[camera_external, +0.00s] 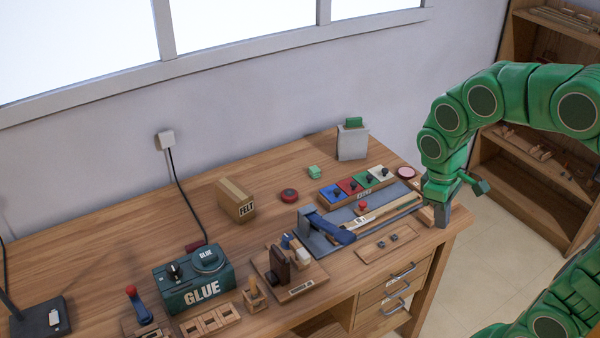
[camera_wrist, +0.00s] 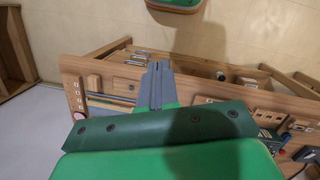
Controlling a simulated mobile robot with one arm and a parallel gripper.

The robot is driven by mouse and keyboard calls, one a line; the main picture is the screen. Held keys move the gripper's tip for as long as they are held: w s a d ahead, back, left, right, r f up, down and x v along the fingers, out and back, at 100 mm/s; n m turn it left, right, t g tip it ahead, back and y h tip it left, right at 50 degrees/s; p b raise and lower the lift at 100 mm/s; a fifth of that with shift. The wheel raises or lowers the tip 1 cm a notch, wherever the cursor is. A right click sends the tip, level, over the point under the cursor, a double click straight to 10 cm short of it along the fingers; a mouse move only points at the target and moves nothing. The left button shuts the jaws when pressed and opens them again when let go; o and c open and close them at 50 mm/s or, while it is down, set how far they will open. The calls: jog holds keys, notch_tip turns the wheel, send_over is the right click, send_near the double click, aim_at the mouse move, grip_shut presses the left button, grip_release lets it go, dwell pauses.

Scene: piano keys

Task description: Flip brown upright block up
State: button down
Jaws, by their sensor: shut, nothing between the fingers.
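A dark brown upright block (camera_external: 279,267) stands on a small labelled wooden board (camera_external: 296,288) near the front edge of the workbench, in the external view. My gripper (camera_external: 441,214) is at the right end of the bench, well to the right of the brown block. In the wrist view my gripper (camera_wrist: 158,82) shows its two fingers pressed together with nothing between them. I cannot make out the brown block clearly in the wrist view.
A long fixture with a blue lever (camera_external: 333,230) lies between the brown block and my gripper. A green GLUE box (camera_external: 195,284) is left of the board. A FELT box (camera_external: 236,200) and colored switch panel (camera_external: 358,185) stand farther back. The bench's left rear is mostly clear.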

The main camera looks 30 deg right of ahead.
jog(key=w+a+r+n+h, duration=0.1)
jog(key=w+a+n, duration=0.3)
jog(key=w, duration=0.6)
jog(key=n+t+h, duration=0.1)
jog(key=n+h, duration=0.1)
jog(key=n, duration=0.5)
send_over(276, 259)
jog(key=s+d, duration=0.2)
jog(key=d, duration=0.1)
notch_tip(276, 259, down, 5)
jog(key=w+a+f+n, duration=0.1)
jog(key=a+f, duration=0.1)
jog(key=a, duration=0.4)
jog(key=w+a+f+n, duration=0.1)
jog(key=a+f+n, duration=0.1)
jog(key=a, duration=0.4)
jog(key=shift+a+f+t, duration=0.4)
jog(key=shift+f, duration=0.1)
jog(key=shift+d+f, duration=1.3)
jog(key=shift+f, duration=0.25)
jog(key=shift+d+f, duration=1.3)
jog(key=shift+f, duration=0.25)
jog(key=shift+d+f, duration=1.3)
jog(key=shift+f, duration=0.25)
jog(key=shift+d, duration=0.1)
